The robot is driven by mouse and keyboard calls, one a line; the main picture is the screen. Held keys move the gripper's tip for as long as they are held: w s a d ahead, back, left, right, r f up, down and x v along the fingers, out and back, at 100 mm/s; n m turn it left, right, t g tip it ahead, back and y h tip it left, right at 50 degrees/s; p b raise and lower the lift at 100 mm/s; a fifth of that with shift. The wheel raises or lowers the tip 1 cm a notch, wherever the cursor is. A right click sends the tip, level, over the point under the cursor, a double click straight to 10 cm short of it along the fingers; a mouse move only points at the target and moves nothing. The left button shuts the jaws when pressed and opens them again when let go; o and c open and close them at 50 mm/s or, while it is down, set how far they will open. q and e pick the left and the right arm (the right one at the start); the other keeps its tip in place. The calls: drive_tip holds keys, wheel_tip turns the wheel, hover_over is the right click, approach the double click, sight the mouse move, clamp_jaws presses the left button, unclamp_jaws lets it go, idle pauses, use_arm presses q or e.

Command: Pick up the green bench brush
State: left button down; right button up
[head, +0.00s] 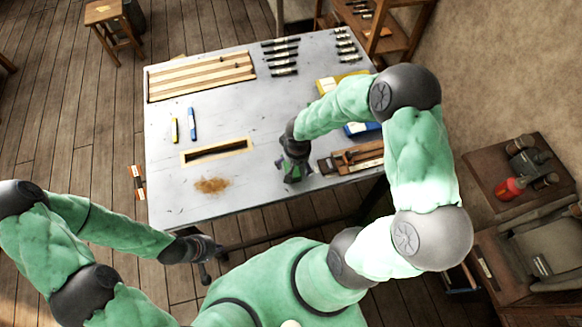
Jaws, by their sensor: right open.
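My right gripper (294,178) is over the grey worktable, right of its middle, pointing down with its jaws open. Some green shows at its fingers. I cannot tell whether this is the green bench brush or part of the gripper; no brush shows clearly elsewhere, and the gripper may hide it. My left gripper (212,258) is off the table's front edge, low at the front. Its fingers are too small and dark to read.
The grey table (240,115) holds a slatted wooden board (200,77), a blue marker-like item (193,124), a yellow one (174,130), a framed slot (216,151) and brown debris (212,185). A wooden tray (352,158) lies right of my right gripper. The table's middle is clear.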

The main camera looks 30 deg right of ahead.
drive_tip(key=f, duration=0.3)
drive_tip(key=shift+w+f, duration=0.25)
drive_tip(key=shift+w, duration=0.1)
drive_tip(key=shift+a, duration=0.1)
drive_tip(key=c, duration=1.3)
drive_tip(key=shift+r, duration=0.15)
drive_tip(key=shift+r, duration=0.65)
drive_tip(key=w+a+r, duration=0.1)
drive_tip(key=r, duration=0.1)
drive_tip(key=a+r, duration=0.2)
drive_tip(key=r, duration=0.1)
drive_tip(key=w+a+r, duration=0.1)
drive_tip(key=r, duration=0.2)
drive_tip(key=shift+w+a, duration=0.35)
drive_tip(key=w+a+r, duration=0.1)
drive_tip(key=a, duration=0.1)
drive_tip(key=w+a+r, duration=0.1)
drive_tip(key=a, duration=0.2)
drive_tip(key=w+a+r, duration=0.1)
drive_tip(key=w+a, duration=0.1)
drive_tip(key=shift+a+r+b, duration=0.25)
drive_tip(key=shift+a+b, duration=0.05)
